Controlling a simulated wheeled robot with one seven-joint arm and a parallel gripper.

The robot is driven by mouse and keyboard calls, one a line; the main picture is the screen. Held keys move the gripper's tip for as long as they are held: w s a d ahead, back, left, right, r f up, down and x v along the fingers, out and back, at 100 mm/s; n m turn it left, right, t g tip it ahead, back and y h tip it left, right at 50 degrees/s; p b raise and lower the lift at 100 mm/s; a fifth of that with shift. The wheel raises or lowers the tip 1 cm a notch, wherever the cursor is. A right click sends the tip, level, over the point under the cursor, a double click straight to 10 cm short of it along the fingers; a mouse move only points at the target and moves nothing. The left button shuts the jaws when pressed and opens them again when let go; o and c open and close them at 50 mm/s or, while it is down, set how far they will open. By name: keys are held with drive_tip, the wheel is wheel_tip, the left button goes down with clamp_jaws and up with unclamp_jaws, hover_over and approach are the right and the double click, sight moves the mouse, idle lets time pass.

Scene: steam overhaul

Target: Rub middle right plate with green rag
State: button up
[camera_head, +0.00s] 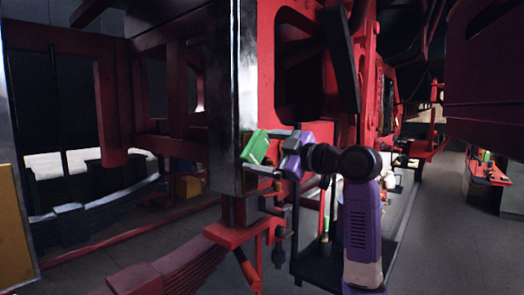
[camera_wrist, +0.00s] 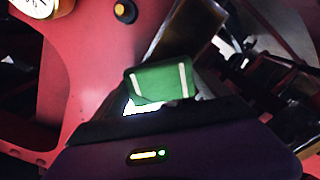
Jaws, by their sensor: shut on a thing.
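The green rag (camera_head: 256,147) is a small block-like green piece held in my gripper (camera_head: 267,152), near the middle of the head view. In the wrist view the rag (camera_wrist: 160,82) shows beyond the dark gripper edge, with two pale strips on it. My gripper is shut on the rag. A tall dark plate (camera_head: 246,65) with a shiny, pale-streaked face stands upright just behind and left of the rag. The rag is close to its lower part; I cannot tell if they touch. I cannot tell for sure that this is the middle right plate.
Red frame parts (camera_head: 282,40) rise behind and right of my gripper. A red bracket (camera_head: 232,236) juts out below it. A round gauge (camera_wrist: 36,7) shows in the wrist view's top left corner. Clear floor (camera_head: 425,240) lies at the right.

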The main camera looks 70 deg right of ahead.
sight(252, 191)
drive_tip(key=shift+w+f+b, duration=0.2)
drive_tip(key=shift+f+b, duration=4.6)
drive_tip(key=shift+f, duration=1)
drive_tip(key=v, duration=0.6)
drive_tip(key=shift+s+d, duration=0.1)
drive_tip(key=shift+s, duration=0.05)
drive_tip(key=v, duration=0.2)
drive_tip(key=shift+s, duration=0.35)
drive_tip(key=shift+w, duration=0.1)
drive_tip(key=shift+b+x, duration=0.4)
drive_tip(key=shift+x, duration=2.85)
